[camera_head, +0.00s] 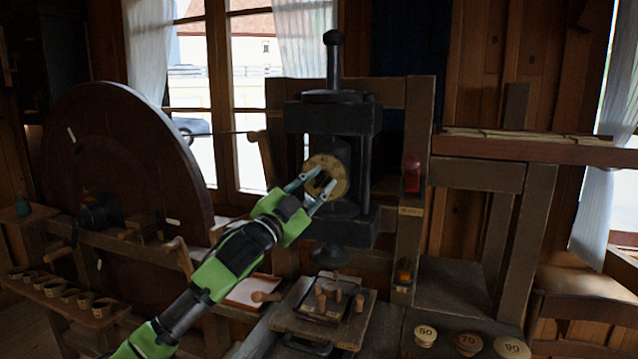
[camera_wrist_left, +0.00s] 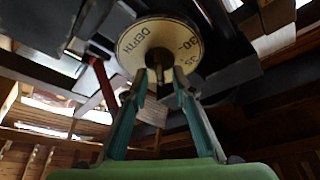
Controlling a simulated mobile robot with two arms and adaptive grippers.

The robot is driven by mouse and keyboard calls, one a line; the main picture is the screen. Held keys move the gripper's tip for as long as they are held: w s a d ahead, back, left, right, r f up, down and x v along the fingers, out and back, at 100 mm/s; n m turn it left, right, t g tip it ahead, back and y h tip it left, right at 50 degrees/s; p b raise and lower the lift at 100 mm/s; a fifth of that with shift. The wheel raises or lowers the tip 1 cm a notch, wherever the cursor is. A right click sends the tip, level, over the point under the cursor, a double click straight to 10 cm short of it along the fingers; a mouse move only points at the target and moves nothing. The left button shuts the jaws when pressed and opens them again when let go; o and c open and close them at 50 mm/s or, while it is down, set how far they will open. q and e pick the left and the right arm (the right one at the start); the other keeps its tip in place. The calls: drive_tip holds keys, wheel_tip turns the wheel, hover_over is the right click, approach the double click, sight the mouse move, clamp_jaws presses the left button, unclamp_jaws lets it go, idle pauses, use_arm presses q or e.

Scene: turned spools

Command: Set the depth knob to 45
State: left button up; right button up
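The depth knob (camera_head: 341,165) is a round, cream-coloured dial with dark markings on the front of the black press. In the left wrist view, the dial (camera_wrist_left: 135,38) shows "DEPTH" and a "30", with other marks partly hidden. A dark hub (camera_wrist_left: 159,58) sticks out from its middle. My left gripper (camera_head: 327,177) is in front of the dial, fingers apart. In the left wrist view, its fingertips (camera_wrist_left: 160,80) are on either side of the hub; I cannot tell whether they touch it. My right gripper is not in view.
The black press (camera_head: 333,116) has an upright lever on top. A large dark wheel (camera_head: 120,150) stands at left. A red item (camera_head: 411,174) is right of the press. Numbered round pieces (camera_head: 468,343) sit at lower right, and small cups (camera_head: 70,295) at lower left.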

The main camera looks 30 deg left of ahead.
use_arm(q)
drive_tip(key=shift+s, duration=0.1)
drive_tip(key=v, duration=1.1)
drive_tip(key=shift+s, duration=0.4)
drive_tip(key=shift+f, duration=0.2)
